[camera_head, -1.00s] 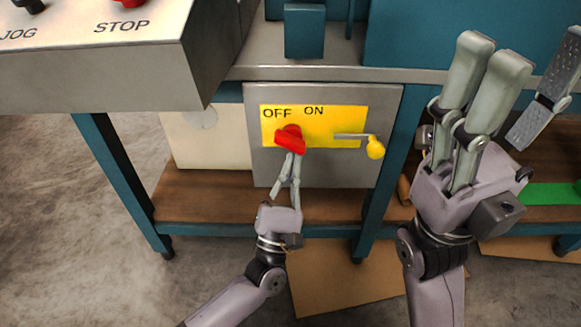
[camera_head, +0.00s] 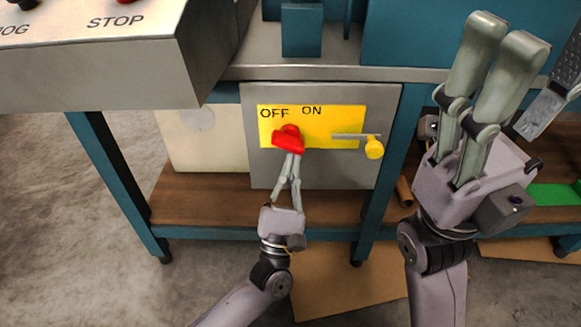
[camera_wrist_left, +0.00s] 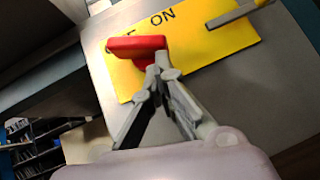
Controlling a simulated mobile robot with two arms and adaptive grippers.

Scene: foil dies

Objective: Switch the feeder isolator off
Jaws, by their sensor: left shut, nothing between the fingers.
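The feeder isolator is a grey box (camera_head: 320,178) with a yellow plate (camera_head: 340,140) marked OFF and ON. Its red handle (camera_head: 288,138) sits below the lettering and lies nearly crosswise. My left gripper (camera_head: 292,156) has its fingers together just below the handle, holding nothing. In the left wrist view, the closed fingertips (camera_wrist_left: 162,62) are at the lower right part of the red handle (camera_wrist_left: 137,46); whether they touch it is unclear. The letters of OFF are partly hidden there. My right gripper (camera_head: 520,90) is raised at the right with its fingers spread, empty.
A grey control panel (camera_head: 95,70) marked JOG and STOP overhangs at upper left. Teal bench legs (camera_head: 115,185) and a brown lower shelf (camera_head: 200,200) frame the box.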

